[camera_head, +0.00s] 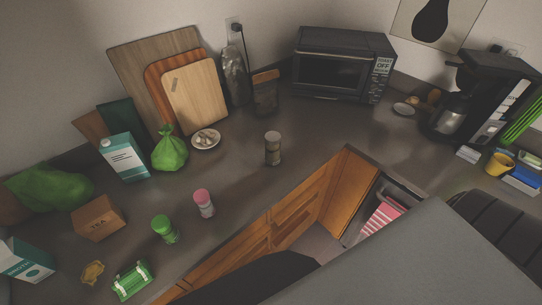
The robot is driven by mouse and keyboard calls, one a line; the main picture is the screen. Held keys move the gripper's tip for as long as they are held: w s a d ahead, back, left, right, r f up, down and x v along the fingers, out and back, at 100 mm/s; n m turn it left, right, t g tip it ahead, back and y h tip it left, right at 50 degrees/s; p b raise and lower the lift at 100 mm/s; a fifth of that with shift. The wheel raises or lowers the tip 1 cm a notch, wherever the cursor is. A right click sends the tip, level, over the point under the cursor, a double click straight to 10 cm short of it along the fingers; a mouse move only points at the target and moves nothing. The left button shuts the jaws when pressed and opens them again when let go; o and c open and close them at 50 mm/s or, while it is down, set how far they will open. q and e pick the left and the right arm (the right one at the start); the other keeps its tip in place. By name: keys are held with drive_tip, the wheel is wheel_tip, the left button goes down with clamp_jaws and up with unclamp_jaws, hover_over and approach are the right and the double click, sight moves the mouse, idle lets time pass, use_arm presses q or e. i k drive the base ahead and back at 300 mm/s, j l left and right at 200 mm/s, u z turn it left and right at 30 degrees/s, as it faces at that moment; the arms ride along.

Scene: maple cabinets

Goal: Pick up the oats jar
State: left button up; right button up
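No label reading oats can be made out. A glass jar with a brown wooden-looking lid (265,92) stands upright at the back of the counter, left of the microwave; its contents look dark. A smaller upright jar with a grey-brown lid (272,148) stands alone nearer the counter's front edge. I cannot tell for certain which one is the oats jar. Neither of my grippers shows in the head view.
A microwave (343,66) stands at the back, with a coffee maker (487,97) to the right. Cutting boards (194,97), a small plate (206,139), a green bag (169,150), a carton (123,157) and a pink-lidded jar (203,203) are on the left. Counter around the smaller jar is clear.

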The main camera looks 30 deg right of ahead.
sight(272, 154)
drive_tip(key=k+j+u, duration=0.15)
drive_tip(key=k, duration=0.25)
drive_tip(key=k+j+u, duration=0.2)
drive_tip(key=k+j, duration=0.1)
drive_tip(key=k, duration=0.1)
